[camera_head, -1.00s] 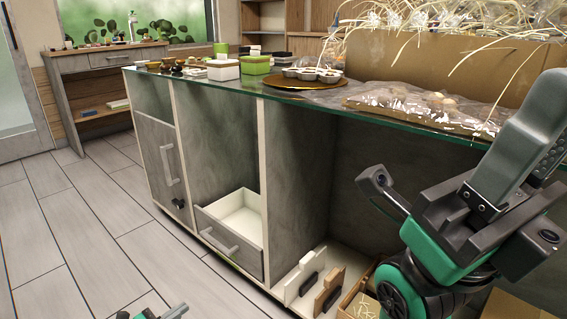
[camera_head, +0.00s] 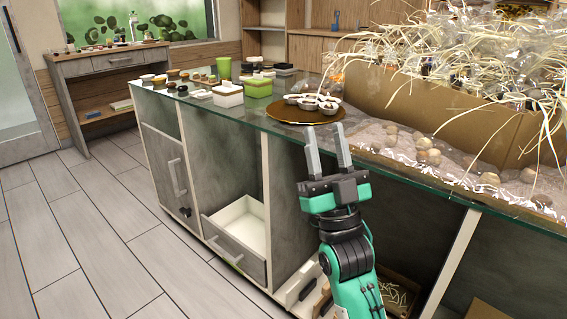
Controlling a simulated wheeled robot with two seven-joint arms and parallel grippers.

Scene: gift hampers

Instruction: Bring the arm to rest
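My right gripper (camera_head: 328,152) is in front of the glass-topped counter (camera_head: 262,120), with its fingers pointing up near the counter's edge. Its two fingers stand apart with nothing between them. My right arm, green and black, comes up from the bottom of the picture. My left gripper is out of the picture.
On the counter are a round golden tray (camera_head: 291,113) with small cups, a green-white box (camera_head: 258,87), a white box (camera_head: 228,95) and a green cup (camera_head: 224,68). A straw-filled brown box (camera_head: 440,105) stands at right. A drawer (camera_head: 236,239) is open below. Floor at left is clear.

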